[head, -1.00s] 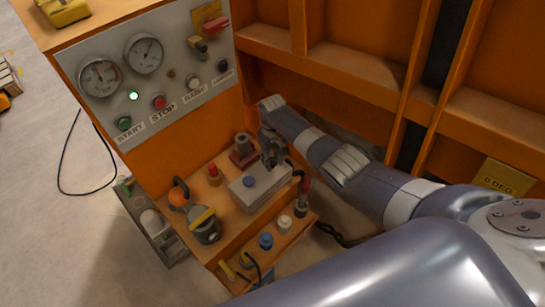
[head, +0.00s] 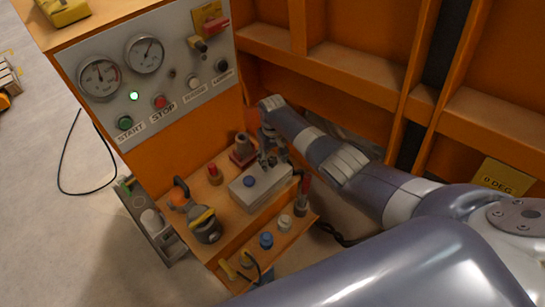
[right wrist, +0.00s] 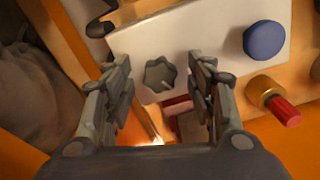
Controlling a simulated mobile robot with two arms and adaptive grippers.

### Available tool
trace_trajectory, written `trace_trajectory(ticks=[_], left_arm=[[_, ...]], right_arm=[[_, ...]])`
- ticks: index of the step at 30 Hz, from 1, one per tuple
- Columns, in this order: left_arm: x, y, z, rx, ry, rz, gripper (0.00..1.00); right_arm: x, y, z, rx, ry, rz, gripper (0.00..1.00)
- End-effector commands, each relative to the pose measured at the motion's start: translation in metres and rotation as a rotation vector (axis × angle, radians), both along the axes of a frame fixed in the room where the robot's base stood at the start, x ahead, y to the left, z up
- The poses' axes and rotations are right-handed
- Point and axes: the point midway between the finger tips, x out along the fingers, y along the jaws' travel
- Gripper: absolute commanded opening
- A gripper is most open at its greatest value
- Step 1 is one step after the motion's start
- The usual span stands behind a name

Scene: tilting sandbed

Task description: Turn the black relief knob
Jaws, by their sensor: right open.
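The black relief knob (right wrist: 160,76) is a dark, lobed knob on the pale grey valve block (right wrist: 205,40) in the right wrist view. My right gripper (right wrist: 160,88) is open, with one finger on each side of the knob. A gap shows between the knob and each finger in that view. In the head view my right gripper (head: 272,160) is over the far right end of the valve block (head: 268,194), and it largely hides the knob there. A round blue knob (right wrist: 265,40) is on the same block, right of the gripper. My left gripper is not in view.
A red-capped brass fitting (right wrist: 278,104) is close by on the orange shelf. In the head view, a control panel (head: 182,75) with gauges and buttons rises behind the shelf. A black-and-red handle (head: 303,195) stands right of the block, and orange wall ribs (head: 400,120) are at the right.

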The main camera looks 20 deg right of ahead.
Motion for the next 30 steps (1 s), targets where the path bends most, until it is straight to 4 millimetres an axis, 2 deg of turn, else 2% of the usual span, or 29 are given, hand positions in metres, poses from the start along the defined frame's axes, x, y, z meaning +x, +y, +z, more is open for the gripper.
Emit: trace_trajectory(ticks=[8, 11, 22, 25, 30], left_arm=[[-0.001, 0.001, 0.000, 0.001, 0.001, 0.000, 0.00], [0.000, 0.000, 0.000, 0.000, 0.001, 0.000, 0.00], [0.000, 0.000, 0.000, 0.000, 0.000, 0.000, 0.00], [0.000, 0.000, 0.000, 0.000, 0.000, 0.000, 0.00], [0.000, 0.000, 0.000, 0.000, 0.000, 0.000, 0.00]], right_arm=[[0.001, 0.000, 0.015, 0.001, -0.002, 0.002, 0.51], [0.001, -0.001, 0.029, 0.000, -0.004, 0.001, 0.51], [0.001, 0.000, 0.099, 0.000, -0.004, 0.001, 0.51], [0.001, 0.000, 0.111, 0.000, -0.002, 0.000, 0.51], [0.000, 0.000, 0.119, 0.000, 0.000, 0.000, 0.51]])
